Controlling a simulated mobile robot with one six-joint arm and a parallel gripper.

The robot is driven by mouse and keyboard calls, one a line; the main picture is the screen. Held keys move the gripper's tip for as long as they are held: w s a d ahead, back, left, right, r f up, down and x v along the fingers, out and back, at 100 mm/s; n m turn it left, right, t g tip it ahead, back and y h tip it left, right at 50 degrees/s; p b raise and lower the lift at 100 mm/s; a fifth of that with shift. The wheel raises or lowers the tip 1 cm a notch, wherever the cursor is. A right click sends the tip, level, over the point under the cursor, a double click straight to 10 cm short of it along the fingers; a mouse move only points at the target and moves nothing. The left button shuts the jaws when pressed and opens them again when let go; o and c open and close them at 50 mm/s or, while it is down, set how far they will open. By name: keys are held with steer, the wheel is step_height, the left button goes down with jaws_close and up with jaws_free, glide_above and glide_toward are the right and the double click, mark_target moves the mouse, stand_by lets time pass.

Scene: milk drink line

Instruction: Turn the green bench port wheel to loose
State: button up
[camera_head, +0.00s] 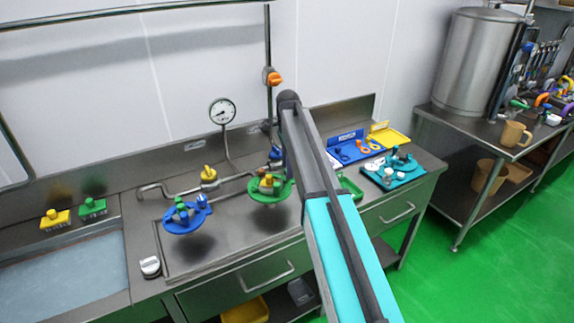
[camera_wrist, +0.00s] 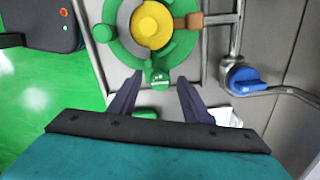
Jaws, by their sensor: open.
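The green bench port wheel (camera_wrist: 118,42) fills the top middle of the wrist view, cut off by the upper edge. It is a green ring around a yellow centre (camera_wrist: 150,25), with a small green knob (camera_wrist: 158,78) on its near rim. In the head view the wheel (camera_head: 256,194) sits at the bench's middle, partly behind my arm. My gripper (camera_wrist: 158,80) is open, its two dark fingers pointing at the near rim. The knob lies between the fingertips in the picture; I cannot tell whether they touch it.
A blue wheel (camera_head: 178,224) stands left of the green one. A blue valve handle (camera_wrist: 246,79) on a pipe lies right of my fingers. A pressure gauge (camera_head: 222,111) rises behind. Blue (camera_head: 345,150) and yellow (camera_head: 390,137) trays lie right.

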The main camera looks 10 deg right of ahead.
steer(key=c, duration=1)
steer(key=shift+c, duration=0.2)
steer(key=shift+n, duration=0.5)
steer(key=n, duration=0.9)
steer(key=shift+n, duration=0.3)
steer(key=n, duration=0.7)
steer(key=shift+s, duration=0.1)
steer(key=n, duration=0.6)
steer(key=shift+d+b, duration=0.1)
steer(key=shift+b, duration=0.2)
steer(key=shift+n, duration=0.3)
